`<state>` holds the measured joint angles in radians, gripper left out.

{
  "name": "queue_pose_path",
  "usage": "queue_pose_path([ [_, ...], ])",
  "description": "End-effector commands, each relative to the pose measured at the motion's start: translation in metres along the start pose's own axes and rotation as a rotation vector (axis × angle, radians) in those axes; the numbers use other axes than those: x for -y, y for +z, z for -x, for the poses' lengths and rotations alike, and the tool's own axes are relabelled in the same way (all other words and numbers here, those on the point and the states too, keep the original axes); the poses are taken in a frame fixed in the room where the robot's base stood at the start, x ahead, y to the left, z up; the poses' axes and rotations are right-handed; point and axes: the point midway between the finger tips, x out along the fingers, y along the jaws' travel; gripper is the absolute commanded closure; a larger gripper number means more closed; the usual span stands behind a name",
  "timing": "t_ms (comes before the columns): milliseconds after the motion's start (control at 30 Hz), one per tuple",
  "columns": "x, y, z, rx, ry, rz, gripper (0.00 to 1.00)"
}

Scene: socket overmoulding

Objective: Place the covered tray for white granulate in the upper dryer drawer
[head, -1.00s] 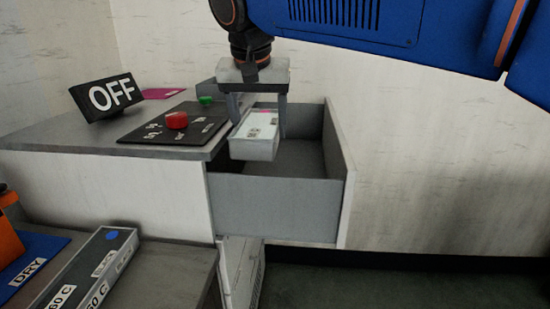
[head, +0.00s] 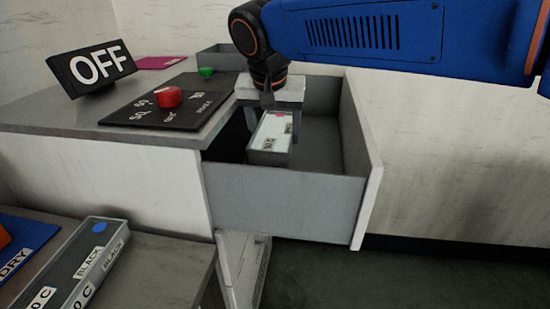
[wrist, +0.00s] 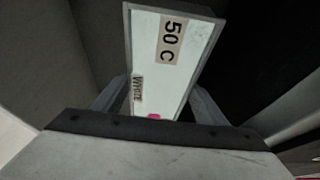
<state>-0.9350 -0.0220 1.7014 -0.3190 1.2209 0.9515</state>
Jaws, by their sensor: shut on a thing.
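The covered tray (head: 271,134) is a small grey box with a pale lid, labels and a pink dot. In the wrist view its lid (wrist: 182,68) reads "50 C" and "WHITE". My gripper (head: 269,118) is shut on the tray, with a finger on each side of it. The tray is inside the open upper dryer drawer (head: 280,200), below the rim level, towards the left side. The drawer's front wall hides the tray's underside, so I cannot tell whether it touches the drawer floor.
The dryer top carries a black control panel (head: 165,112) with a red button (head: 168,97), a green button (head: 206,72) and an OFF sign (head: 91,68). A tray labelled BLACK (head: 75,265) lies at lower left. The drawer's right side is free.

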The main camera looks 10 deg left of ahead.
Motion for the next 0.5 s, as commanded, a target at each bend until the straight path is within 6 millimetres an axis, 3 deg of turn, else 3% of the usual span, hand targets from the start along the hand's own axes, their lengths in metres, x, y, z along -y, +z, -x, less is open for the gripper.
queue_pose_path([
  [200, 0.000, 0.012, -0.028, 0.000, 0.000, 0.000, 0.72],
  [500, 0.000, 0.019, -0.045, 0.000, 0.000, 0.000, 0.72],
])
